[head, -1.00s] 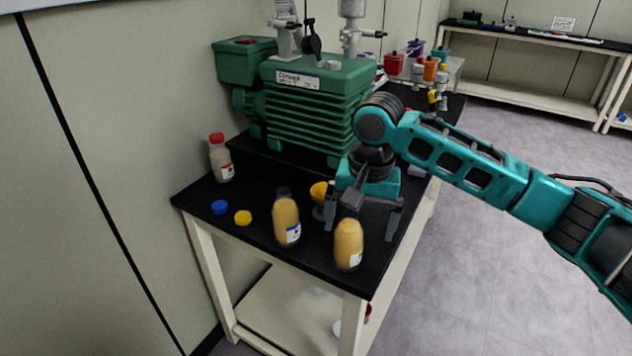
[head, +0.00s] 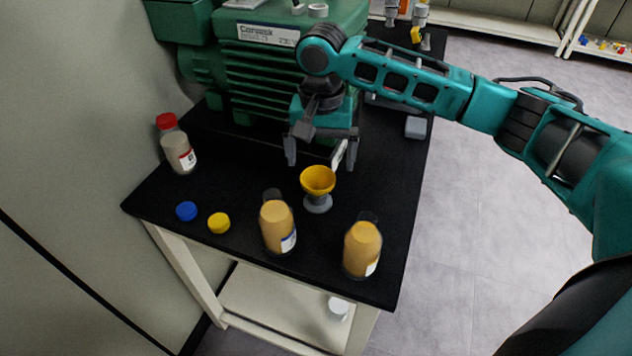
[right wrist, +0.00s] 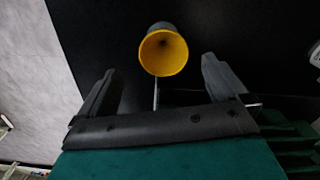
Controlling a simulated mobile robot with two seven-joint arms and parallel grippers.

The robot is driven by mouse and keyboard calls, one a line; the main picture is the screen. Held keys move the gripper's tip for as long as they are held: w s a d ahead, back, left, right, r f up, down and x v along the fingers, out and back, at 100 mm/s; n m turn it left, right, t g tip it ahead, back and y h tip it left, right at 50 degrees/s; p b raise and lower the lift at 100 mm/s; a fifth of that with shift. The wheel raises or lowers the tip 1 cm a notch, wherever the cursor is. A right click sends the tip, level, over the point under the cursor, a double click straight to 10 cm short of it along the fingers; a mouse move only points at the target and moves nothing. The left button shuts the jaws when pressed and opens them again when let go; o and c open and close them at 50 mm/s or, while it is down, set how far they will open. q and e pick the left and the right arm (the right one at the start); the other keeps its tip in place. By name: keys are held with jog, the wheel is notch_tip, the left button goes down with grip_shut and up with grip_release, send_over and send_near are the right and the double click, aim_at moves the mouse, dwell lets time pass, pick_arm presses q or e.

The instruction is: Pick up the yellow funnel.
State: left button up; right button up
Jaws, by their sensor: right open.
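The yellow funnel (head: 318,179) sits upright on a small grey stand (head: 317,204) on the black table top, between the middle and the front. My right gripper (head: 319,160) is open and empty, just behind the funnel, with its fingers spread to either side. In the right wrist view the funnel's yellow mouth (right wrist: 163,52) lies just beyond the gap between the fingertips of my right gripper (right wrist: 160,78), not between the fingers. My left gripper is not in view.
Two bottles with tan contents, one left (head: 278,226) and one right (head: 362,249), stand in front of the funnel. A blue cap (head: 186,211) and a yellow cap (head: 219,223) lie at left. A red-capped bottle (head: 176,146) stands farther left. A green pump (head: 262,70) fills the back.

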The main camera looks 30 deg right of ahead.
aim_at(318, 184)
jog(key=f, duration=0.4)
jog(key=f+b, duration=0.1)
jog(key=f, duration=0.3)
jog(key=shift+w+a+f, duration=0.15)
jog(key=shift+w, duration=0.05)
jog(key=c, duration=1.1)
